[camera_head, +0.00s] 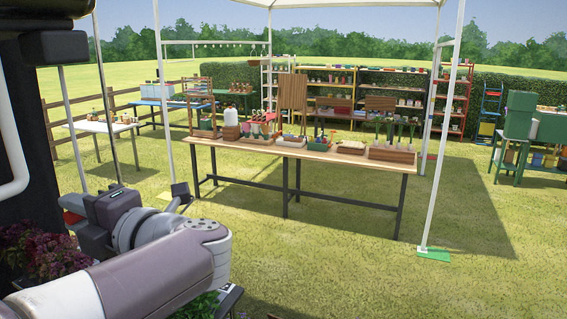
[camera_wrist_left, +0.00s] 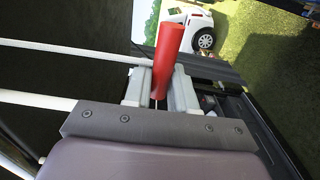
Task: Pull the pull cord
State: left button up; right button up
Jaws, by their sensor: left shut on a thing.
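In the left wrist view, a red cylindrical handle (camera_wrist_left: 169,48), which looks like the pull cord's grip, stands between the two grey fingers of my left gripper (camera_wrist_left: 160,88). The fingers are shut on its lower part, and its upper end sticks out past them. In the head view, my left gripper (camera_head: 82,215) reaches to the left edge, close to a large dark structure (camera_head: 25,110). A bit of red shows beside it there, but the fingers are mostly hidden. My right gripper is not in view.
White bars (camera_wrist_left: 75,50) run close beside the gripper in the wrist view, and a white vehicle (camera_wrist_left: 187,22) stands beyond.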

pick_arm(q)
jog(key=shift+f, duration=0.15)
jog(key=shift+r, duration=0.75)
jog(key=o, duration=1)
jog(key=shift+o, duration=0.2)
jog(key=shift+d, duration=0.1)
